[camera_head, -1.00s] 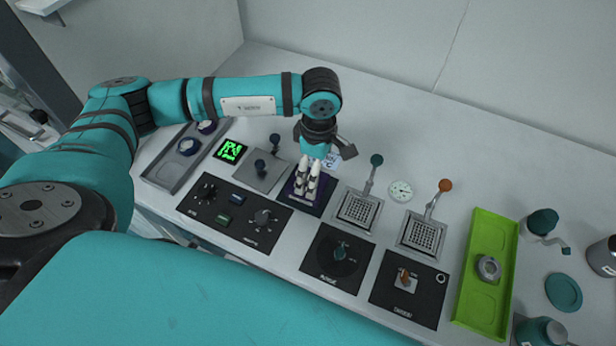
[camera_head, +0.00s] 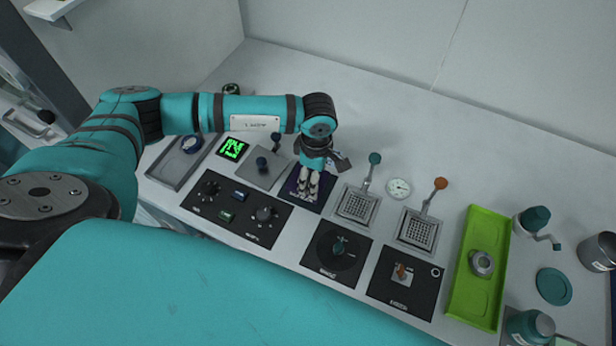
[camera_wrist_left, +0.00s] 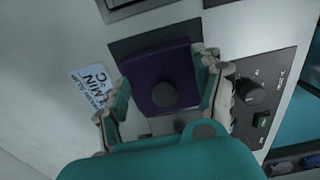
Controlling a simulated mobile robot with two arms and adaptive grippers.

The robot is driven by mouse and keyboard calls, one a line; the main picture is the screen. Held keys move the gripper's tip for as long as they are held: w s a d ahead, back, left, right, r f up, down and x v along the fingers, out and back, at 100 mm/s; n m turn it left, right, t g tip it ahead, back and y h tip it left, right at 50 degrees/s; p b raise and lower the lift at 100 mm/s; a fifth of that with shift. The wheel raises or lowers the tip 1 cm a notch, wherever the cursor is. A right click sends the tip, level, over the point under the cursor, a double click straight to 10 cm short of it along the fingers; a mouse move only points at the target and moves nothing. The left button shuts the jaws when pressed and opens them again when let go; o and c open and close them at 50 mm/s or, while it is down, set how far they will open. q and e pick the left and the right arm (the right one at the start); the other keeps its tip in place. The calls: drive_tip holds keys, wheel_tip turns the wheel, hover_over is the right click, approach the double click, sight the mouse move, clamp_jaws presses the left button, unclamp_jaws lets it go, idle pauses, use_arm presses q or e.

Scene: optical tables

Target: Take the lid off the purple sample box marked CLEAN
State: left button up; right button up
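The purple sample box (camera_wrist_left: 182,68) shows in the left wrist view as a dark purple square with a round dark knob (camera_wrist_left: 163,94) on top. In the head view a strip of the purple box (camera_head: 290,187) shows beside my fingers. My left gripper (camera_head: 308,188) points down over it. In the left wrist view the left gripper (camera_wrist_left: 163,85) is open, one finger on each side of the box. I cannot tell whether either finger touches it. Any CLEAN marking is too small to read. My right gripper is in neither view.
A grey plate with blue knobs (camera_head: 252,175) stands close left, a lever-handled grid plate (camera_head: 357,204) close right. Black control panels (camera_head: 232,214) lie along the front edge. A green tray (camera_head: 487,222) is farther right. The table behind is mostly clear.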

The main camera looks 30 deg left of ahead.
use_arm(q)
drive_tip(key=shift+s, duration=0.1)
clamp_jaws()
idle(0.4)
